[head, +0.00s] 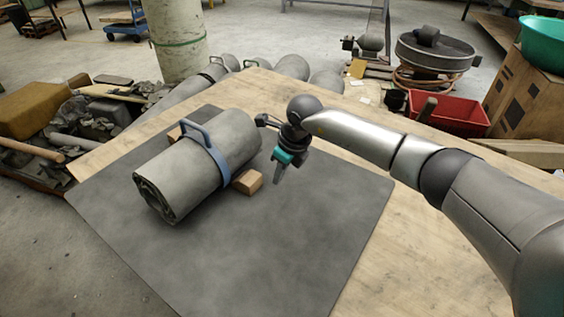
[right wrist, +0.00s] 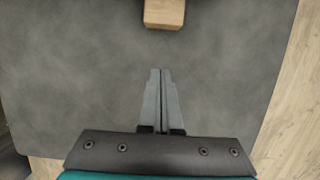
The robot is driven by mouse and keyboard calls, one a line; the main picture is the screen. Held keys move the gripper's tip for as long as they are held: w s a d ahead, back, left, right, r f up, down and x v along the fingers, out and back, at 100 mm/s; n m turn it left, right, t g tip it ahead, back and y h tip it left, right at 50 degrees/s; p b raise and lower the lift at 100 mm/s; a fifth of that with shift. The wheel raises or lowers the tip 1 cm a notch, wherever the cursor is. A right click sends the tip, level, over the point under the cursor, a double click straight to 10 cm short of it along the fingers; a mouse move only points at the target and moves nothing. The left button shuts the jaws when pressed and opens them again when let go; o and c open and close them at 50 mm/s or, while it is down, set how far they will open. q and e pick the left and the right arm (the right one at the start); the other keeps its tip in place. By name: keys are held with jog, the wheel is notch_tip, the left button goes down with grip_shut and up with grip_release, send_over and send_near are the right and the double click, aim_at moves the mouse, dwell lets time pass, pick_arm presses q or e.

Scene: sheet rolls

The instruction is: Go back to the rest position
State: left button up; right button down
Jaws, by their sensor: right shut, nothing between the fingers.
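My right gripper (head: 278,180) is shut and empty above the dark grey mat (head: 285,245), to the right of the grey sheet roll (head: 178,175). The roll lies on its side on the mat with a blue-grey strap and handle (head: 207,146) around it. A small wooden block (head: 247,181) sits against the roll's right side, and another (head: 175,134) shows at its far left. In the right wrist view the shut fingers (right wrist: 161,75) point at bare mat, apart from the wooden block (right wrist: 164,13) at the top edge. My left gripper is not in view.
The mat lies on a wooden table (head: 400,255). More grey rolls (head: 292,67) lie beyond the table's far edge. A red crate (head: 449,113), a cardboard box (head: 520,95) and a teal basin (head: 543,43) stand at the right back. Rubble (head: 85,112) lies at the left.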

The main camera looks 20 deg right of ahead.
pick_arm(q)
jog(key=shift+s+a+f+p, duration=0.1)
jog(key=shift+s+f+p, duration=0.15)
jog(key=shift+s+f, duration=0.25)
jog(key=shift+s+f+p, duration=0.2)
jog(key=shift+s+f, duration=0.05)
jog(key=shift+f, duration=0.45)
pick_arm(e)
jog(key=shift+v, duration=1.6)
